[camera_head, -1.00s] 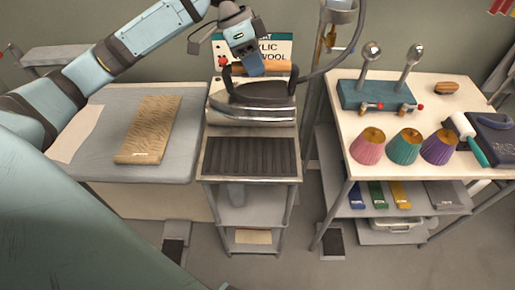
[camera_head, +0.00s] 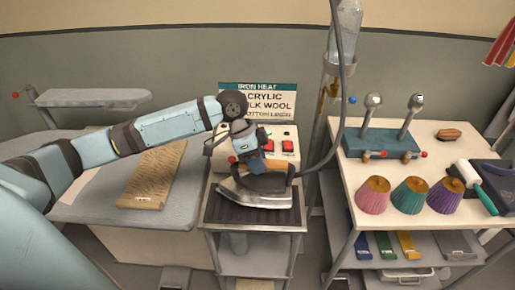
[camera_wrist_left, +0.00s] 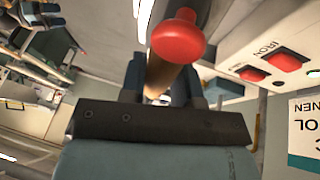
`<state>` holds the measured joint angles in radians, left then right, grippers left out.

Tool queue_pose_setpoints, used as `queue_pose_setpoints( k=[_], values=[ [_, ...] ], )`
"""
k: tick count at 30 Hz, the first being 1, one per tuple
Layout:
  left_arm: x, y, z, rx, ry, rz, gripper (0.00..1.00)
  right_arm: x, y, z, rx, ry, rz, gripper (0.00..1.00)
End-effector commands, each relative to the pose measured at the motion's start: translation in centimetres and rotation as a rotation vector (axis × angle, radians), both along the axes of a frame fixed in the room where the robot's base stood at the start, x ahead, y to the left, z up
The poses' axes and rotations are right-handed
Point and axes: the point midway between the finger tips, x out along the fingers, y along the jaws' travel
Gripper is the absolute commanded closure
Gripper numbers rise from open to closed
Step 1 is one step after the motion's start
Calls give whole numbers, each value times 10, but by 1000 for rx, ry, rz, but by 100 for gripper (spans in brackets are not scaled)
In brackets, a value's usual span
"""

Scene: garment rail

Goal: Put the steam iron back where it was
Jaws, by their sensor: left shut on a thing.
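The steam iron (camera_head: 258,195) has a grey metal body and a wooden handle. My left gripper (camera_head: 257,164) comes from above and is shut on the handle. The iron is level over the dark ribbed rest (camera_head: 223,212) on the small trolley; I cannot tell whether its sole touches the rest. The left wrist view shows the wooden handle (camera_wrist_left: 157,78) between the fingers of my left gripper (camera_wrist_left: 162,88), with a red knob (camera_wrist_left: 181,38) close by. The iron's sole is hidden there. My right gripper is not in view.
A control box with red switches (camera_head: 287,146) and an "IRON HEAT" sign (camera_head: 258,100) stand behind the iron. A cord rises right of it beside a post. A padded board with a brown cloth (camera_head: 153,178) is left; a table with coloured cones (camera_head: 410,194) is right.

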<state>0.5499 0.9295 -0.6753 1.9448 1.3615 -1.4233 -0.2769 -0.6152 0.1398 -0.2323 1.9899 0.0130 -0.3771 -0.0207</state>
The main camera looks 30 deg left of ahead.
Motion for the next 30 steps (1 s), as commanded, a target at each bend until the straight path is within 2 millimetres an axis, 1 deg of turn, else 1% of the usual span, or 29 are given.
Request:
queue_pose_setpoints(
  k=[5,12,14,21,22,23,24,25,30],
  values=[
    [1,0,-5,-1,-5,0,100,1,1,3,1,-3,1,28],
    [1,0,-35,-1,-3,1,100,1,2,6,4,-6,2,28],
    [1,0,-40,-1,-3,0,100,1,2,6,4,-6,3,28],
    [1,0,-43,-1,-4,0,100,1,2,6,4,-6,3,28],
    [0,0,-46,1,1,0,66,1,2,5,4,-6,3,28],
    [0,0,-46,1,1,0,59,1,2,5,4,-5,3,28],
    [0,0,-46,1,1,0,50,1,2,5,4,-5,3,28],
    [0,0,-46,1,1,0,45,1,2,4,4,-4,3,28],
    [0,0,-45,1,-1,0,45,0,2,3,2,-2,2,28]
  ],
)
